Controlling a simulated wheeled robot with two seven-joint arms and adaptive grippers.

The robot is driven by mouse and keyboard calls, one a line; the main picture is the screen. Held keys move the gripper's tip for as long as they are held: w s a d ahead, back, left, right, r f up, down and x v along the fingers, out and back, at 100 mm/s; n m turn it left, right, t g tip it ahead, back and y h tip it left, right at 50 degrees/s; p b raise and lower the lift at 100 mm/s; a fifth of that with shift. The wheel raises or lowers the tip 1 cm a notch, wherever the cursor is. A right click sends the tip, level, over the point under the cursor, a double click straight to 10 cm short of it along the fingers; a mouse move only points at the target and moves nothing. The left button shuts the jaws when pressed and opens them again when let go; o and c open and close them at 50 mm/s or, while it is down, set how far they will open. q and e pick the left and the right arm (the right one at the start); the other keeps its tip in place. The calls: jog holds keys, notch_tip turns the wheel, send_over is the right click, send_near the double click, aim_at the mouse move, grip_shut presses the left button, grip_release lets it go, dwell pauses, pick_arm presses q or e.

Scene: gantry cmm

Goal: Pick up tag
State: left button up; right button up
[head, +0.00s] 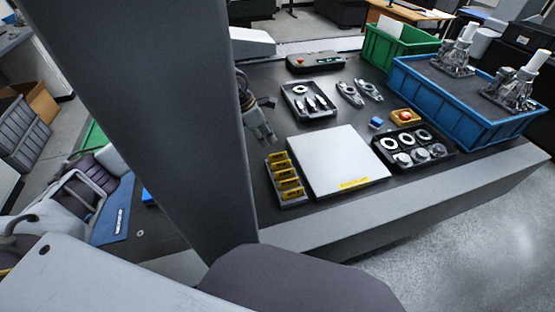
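Several yellow tags (286,180) with dark print stand in a row in a small grey rack at the front left of the dark table, beside a pale flat plate. My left gripper (262,134) is just behind and above the rack, pointing down, with a gap between it and the tags. A wide grey upright hides part of its arm. I see no tag in it, and its fingers are too small to tell whether they are apart. My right gripper is not in view.
The pale plate (341,163) lies right of the rack. Black trays with parts (308,115) and with rings and round pieces (386,158) lie around it. A blue bin (480,127) and a green bin (379,48) stand at the right and back.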

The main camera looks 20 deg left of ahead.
pick_arm(q)
send_over(278, 154)
jog(key=s+a, duration=0.1)
jog(key=a, duration=0.1)
notch_tip(278, 154, down, 4)
jog(key=shift+s+f, duration=0.15)
jog(key=shift+f, duration=0.3)
jog(key=x, duration=0.3)
jog(key=shift+f, duration=0.25)
jog(key=shift+w+d+f, duration=0.15)
jog(key=shift+w+f, duration=0.1)
jog(key=shift+f, duration=0.4)
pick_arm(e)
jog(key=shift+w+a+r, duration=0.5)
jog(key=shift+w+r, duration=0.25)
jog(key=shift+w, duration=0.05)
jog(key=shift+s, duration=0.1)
